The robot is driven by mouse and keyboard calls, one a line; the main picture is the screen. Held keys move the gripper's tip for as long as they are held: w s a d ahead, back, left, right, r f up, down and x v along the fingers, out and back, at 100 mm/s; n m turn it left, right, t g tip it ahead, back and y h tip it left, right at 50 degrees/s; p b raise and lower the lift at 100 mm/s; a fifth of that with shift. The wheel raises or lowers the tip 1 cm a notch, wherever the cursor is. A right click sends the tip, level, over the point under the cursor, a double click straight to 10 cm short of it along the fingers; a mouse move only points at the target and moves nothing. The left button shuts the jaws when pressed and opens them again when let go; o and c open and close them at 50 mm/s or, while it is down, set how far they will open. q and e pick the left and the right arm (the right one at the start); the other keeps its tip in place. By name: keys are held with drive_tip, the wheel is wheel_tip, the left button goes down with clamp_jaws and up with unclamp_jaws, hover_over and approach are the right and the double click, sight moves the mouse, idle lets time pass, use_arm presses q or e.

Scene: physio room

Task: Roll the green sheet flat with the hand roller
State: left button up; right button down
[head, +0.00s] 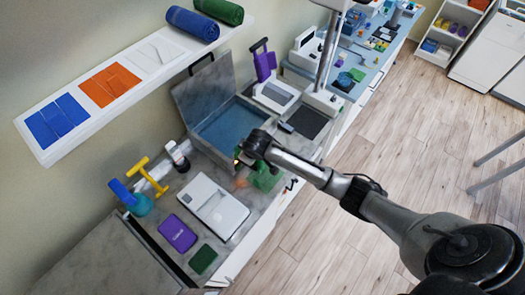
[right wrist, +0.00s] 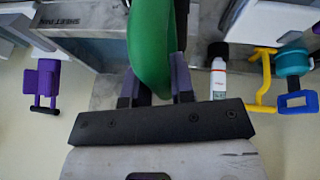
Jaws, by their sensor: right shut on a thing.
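The green sheet (head: 267,179) hangs from my right gripper (head: 250,152) at the front edge of the pan in the head view. In the right wrist view the green sheet (right wrist: 150,45) is a long curved piece between the two fingers of my right gripper (right wrist: 156,88), which is shut on it. A yellow T-shaped tool (head: 152,174) stands at the left of the counter; it also shows in the right wrist view (right wrist: 263,80). I cannot tell if it is the hand roller. My left gripper is not in view.
The open pan (head: 233,127) holds blue liquid. On the counter are a white device (head: 213,206), a purple block (head: 178,234), a dark green pad (head: 203,259), a white bottle (head: 178,156) and a teal, blue-handled item (head: 138,205). A shelf (head: 60,145) hangs above.

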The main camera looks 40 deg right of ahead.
use_arm(q)
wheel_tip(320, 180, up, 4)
drive_tip(key=p, duration=0.3)
use_arm(e)
drive_tip(key=shift+m, duration=0.6)
drive_tip(key=s+d+f+b, duration=0.1)
drive_tip(key=f+b, duration=0.1)
drive_tip(key=f, duration=0.1)
drive_tip(key=s+d+f+b, duration=0.1)
drive_tip(key=f+b, duration=0.1)
drive_tip(key=f, duration=0.2)
drive_tip(key=s+d+f+b, duration=0.1)
drive_tip(key=f+b, duration=0.1)
drive_tip(key=f, duration=0.2)
drive_tip(key=shift+s+d+f, duration=0.25)
drive_tip(key=shift+f+b, duration=0.5)
drive_tip(key=shift+b, duration=0.15)
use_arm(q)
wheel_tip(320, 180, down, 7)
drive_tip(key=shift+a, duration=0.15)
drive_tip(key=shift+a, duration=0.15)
use_arm(e)
drive_tip(key=shift+f, duration=0.25)
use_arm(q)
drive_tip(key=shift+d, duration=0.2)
use_arm(e)
drive_tip(key=shift+d, duration=0.1)
